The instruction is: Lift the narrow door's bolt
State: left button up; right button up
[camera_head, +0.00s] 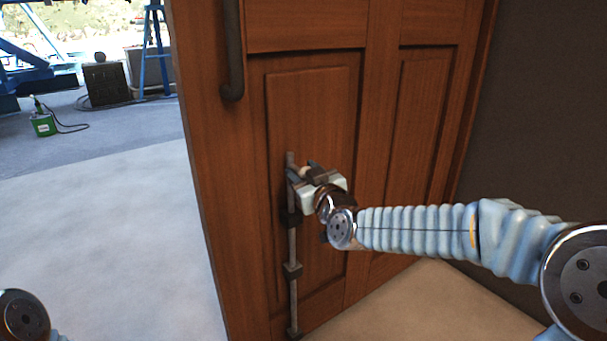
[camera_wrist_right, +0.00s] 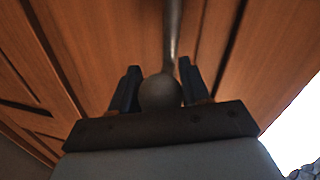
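The narrow door (camera_head: 300,110) is brown panelled wood and stands with open space to its left. Its bolt (camera_head: 292,245) is a thin grey upright rod low on the door's face, running through dark brackets. My right gripper (camera_head: 305,173) is at the upper part of the bolt. In the right wrist view, the right gripper's (camera_wrist_right: 158,85) two dark fingers stand close against both sides of the bolt's round knob (camera_wrist_right: 160,92), with no clear gap. The rod shows beyond the knob. My left gripper is out of view; only a piece of my left arm shows at bottom left.
A long dark handle (camera_head: 233,50) hangs on the door above the bolt. A dark wall (camera_head: 545,120) is at the right. Pale floor (camera_head: 100,220) is clear at left. A green box (camera_head: 44,125) with a cable and a dark case (camera_head: 106,84) stand farther back.

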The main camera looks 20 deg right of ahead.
grip_shut()
notch_tip(320, 180, up, 8)
jog(key=p, duration=0.5)
jog(key=shift+f, duration=0.1)
jog(key=o, duration=0.6)
grip_release()
jog(key=shift+f, duration=0.1)
jog(key=shift+c, duration=0.2)
jog(key=s+d, duration=0.2)
jog(key=s, duration=1.1)
jog(key=shift+s, duration=0.35)
